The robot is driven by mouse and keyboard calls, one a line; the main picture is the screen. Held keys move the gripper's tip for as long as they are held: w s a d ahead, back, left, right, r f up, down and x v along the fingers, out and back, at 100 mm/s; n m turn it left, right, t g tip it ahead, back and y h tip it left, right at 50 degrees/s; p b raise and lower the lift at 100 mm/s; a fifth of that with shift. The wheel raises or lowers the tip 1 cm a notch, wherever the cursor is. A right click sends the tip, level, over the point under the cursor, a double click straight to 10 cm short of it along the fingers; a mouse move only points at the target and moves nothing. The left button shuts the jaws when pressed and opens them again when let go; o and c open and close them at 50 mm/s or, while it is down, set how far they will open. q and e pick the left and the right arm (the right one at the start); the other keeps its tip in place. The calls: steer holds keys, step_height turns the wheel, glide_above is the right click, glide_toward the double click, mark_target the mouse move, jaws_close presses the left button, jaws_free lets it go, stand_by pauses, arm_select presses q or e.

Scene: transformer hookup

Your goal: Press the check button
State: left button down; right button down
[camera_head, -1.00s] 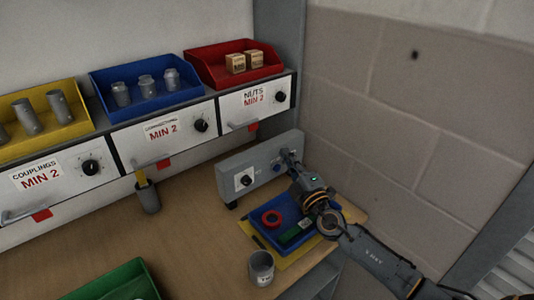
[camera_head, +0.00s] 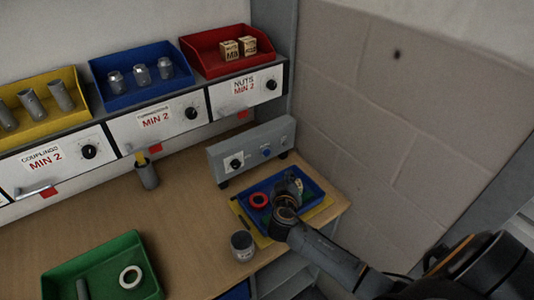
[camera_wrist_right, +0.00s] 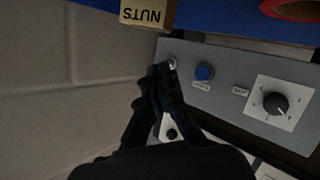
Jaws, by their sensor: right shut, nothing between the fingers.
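The grey control box (camera_head: 250,152) stands on the bench against the back. Its blue button (camera_head: 267,152) shows on the front panel, right of a black dial (camera_head: 236,163). In the right wrist view the blue button (camera_wrist_right: 204,72) has a small label I cannot read. My right gripper (camera_head: 294,184) is in front of the box, over the blue tray. In the wrist view its fingers (camera_wrist_right: 163,70) are shut and empty, their tips beside a small silver fitting (camera_wrist_right: 172,63), to one side of the blue button. Contact with the panel cannot be told. My left gripper is out of view.
A blue tray (camera_head: 262,226) on a yellow mat (camera_head: 322,207) holds a red ring (camera_head: 259,200) and a nuts box (camera_wrist_right: 145,13). A grey cup (camera_head: 242,245) stands close by. A green tray (camera_head: 60,283) lies front left. The wall is close on the right.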

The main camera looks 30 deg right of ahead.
mark_target(267, 153)
steer(key=w+b, duration=0.1)
steer(key=w, duration=0.1)
steer(key=w+b, duration=0.1)
steer(key=w, duration=0.4)
steer(key=shift+w+a+f+b, duration=0.15)
steer(key=shift+a+b, duration=0.1)
steer(key=shift+b, duration=0.15)
steer(key=shift+w+r+b, duration=0.2)
steer(key=shift+w+b, duration=0.15)
steer(key=shift+w, duration=0.35)
stand_by(0.4)
steer(key=shift+w+a+b, duration=0.1)
steer(key=shift+w+b, duration=0.3)
steer(key=shift+w, duration=0.05)
